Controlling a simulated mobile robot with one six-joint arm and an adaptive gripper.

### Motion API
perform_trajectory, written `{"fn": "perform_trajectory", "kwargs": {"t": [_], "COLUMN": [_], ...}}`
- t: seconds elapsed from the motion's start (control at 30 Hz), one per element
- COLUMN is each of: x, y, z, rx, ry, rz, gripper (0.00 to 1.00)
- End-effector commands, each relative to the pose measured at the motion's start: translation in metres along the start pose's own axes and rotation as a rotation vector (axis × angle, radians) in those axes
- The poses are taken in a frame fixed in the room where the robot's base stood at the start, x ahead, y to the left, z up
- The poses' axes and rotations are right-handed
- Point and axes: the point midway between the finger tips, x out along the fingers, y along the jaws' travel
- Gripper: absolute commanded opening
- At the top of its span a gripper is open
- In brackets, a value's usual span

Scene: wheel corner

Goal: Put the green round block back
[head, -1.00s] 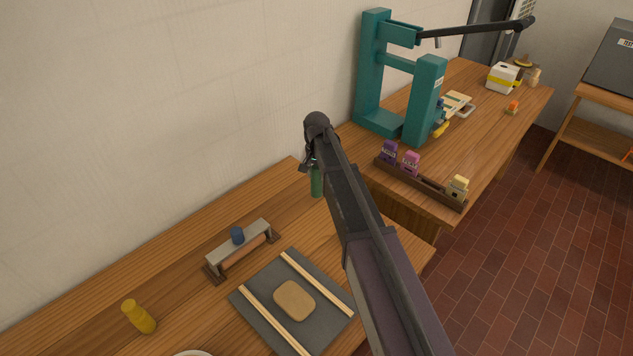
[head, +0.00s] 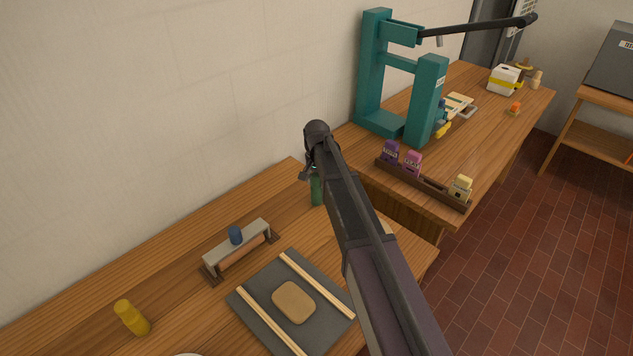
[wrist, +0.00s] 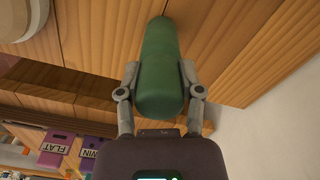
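The green round block (head: 317,190) is a dark green cylinder. In the wrist view the green block (wrist: 158,65) stands between the two fingers of my gripper (wrist: 160,85), which touch it from both sides. In the head view my gripper (head: 312,171) is over the back right of the near table, by the wall, with the block hanging below it. My arm partly hides the gripper there. I cannot tell whether the block's lower end touches the table.
The near table (head: 180,240) holds a roller stand (head: 240,247) with a blue piece, a yellow piece (head: 132,317), and a grey board (head: 270,315) with a tan slab and two sticks. A rack (head: 420,186) of labelled blocks and a teal frame (head: 425,95) stand on the far table.

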Motion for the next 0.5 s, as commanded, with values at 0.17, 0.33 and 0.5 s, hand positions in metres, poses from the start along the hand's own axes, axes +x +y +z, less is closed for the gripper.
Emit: {"fn": "perform_trajectory", "kwargs": {"t": [0.17,0.33,0.5], "x": [-0.0004,-0.0005,-0.0006], "y": [0.0004,0.0005,0.0005], "z": [-0.0003,-0.0003,-0.0003], "rx": [0.001,0.001,0.001], "ry": [0.0,0.0,0.0], "rz": [0.0,0.0,0.0], "gripper": [0.81,0.81,0.81]}}
